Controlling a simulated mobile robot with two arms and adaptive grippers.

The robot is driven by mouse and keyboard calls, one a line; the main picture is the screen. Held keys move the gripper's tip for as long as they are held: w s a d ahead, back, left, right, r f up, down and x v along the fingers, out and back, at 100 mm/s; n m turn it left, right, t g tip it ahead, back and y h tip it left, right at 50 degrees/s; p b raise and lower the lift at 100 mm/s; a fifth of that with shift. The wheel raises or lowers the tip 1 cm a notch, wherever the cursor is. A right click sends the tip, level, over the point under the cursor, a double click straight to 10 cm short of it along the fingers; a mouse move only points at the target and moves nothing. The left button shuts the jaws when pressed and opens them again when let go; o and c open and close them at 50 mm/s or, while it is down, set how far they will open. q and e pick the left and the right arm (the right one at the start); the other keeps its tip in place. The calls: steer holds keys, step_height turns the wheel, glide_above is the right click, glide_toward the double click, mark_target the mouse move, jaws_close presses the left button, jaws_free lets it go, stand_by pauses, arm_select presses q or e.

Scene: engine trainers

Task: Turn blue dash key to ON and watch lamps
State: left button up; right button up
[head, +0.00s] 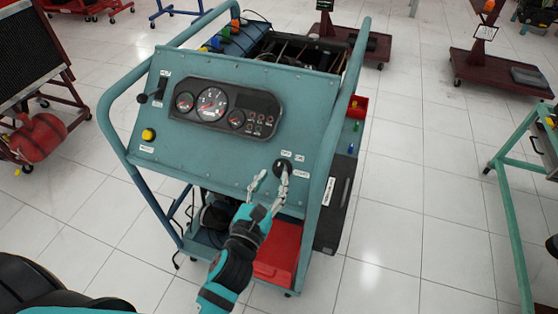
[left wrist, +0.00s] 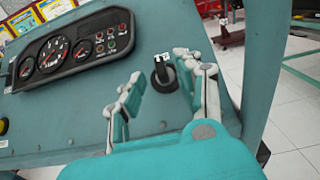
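The key switch (head: 283,166) is a round black switch at the lower right of the teal dash panel (head: 180,135). In the left wrist view its key (left wrist: 160,72) stands up from a black base and looks black with a pale top, not blue. My left gripper (head: 269,180) is open at the switch. In the left wrist view its fingers (left wrist: 160,75) stand apart on either side of the key, with gaps visible. The small lamps (head: 260,124) sit in the black gauge cluster (left wrist: 112,38); whether any is lit I cannot tell. My right gripper is not in view.
A yellow knob (head: 149,134) and a black lever (head: 155,92) are on the panel's left. A teal tube frame (head: 340,120) rises close to the right of the switch. A red box (head: 278,253) sits below the panel.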

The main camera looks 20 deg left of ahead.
mark_target(277, 170)
arm_select(q)
steer(key=w, duration=0.5)
steer(key=shift+d+p, duration=0.1)
steer(key=shift+p, duration=0.2)
